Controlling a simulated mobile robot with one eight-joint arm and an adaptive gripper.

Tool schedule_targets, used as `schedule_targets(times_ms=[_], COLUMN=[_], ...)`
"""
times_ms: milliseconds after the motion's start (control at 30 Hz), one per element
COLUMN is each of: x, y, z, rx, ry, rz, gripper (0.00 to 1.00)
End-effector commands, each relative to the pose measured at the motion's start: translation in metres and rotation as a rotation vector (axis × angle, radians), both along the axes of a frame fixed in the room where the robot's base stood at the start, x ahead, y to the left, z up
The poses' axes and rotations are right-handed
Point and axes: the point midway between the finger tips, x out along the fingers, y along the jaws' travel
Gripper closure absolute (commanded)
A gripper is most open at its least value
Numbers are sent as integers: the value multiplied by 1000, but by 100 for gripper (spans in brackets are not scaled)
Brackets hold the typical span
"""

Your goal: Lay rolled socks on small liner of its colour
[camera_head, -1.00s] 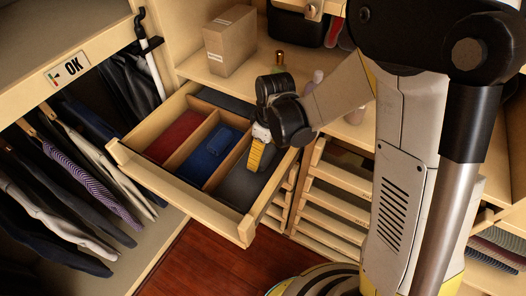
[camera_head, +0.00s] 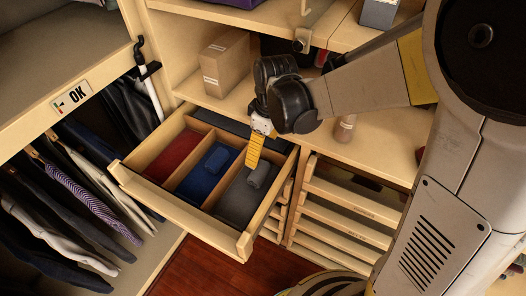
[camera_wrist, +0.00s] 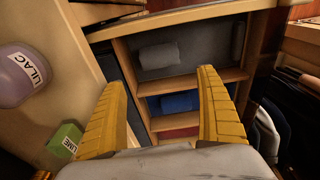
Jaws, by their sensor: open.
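The open drawer (camera_head: 180,215) holds red, blue and grey liners side by side. The grey rolled socks (camera_head: 258,175) lie on the grey liner (camera_head: 237,203); they also show in the wrist view (camera_wrist: 160,57). The blue rolled socks (camera_head: 216,158) lie on the blue liner (camera_head: 196,187), and they show partly in the wrist view (camera_wrist: 178,102). The red liner (camera_head: 172,158) looks bare where visible. My gripper (camera_head: 252,164) is above the grey compartment, near the grey socks. Its yellow fingers (camera_wrist: 165,112) are apart with nothing held between them.
A cardboard box (camera_head: 226,64) and a bottle (camera_head: 345,128) stand on the counter behind the drawer. Clothes (camera_head: 75,190) hang left of the drawer. Shallow trays (camera_head: 345,205) are at right.

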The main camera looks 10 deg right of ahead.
Motion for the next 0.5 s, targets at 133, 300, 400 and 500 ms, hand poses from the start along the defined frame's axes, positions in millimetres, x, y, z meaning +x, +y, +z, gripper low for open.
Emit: schedule_targets(times_ms=[133, 300, 400, 500], x=[-1, -11, -28, -49], y=[-1, -14, -32, -52], z=[5, 29, 57, 84], rx=[1, 9, 26, 56], ry=[-2, -49, -115, -194], rz=[-4, -98, -232, -387], gripper=[16, 16, 16, 16])
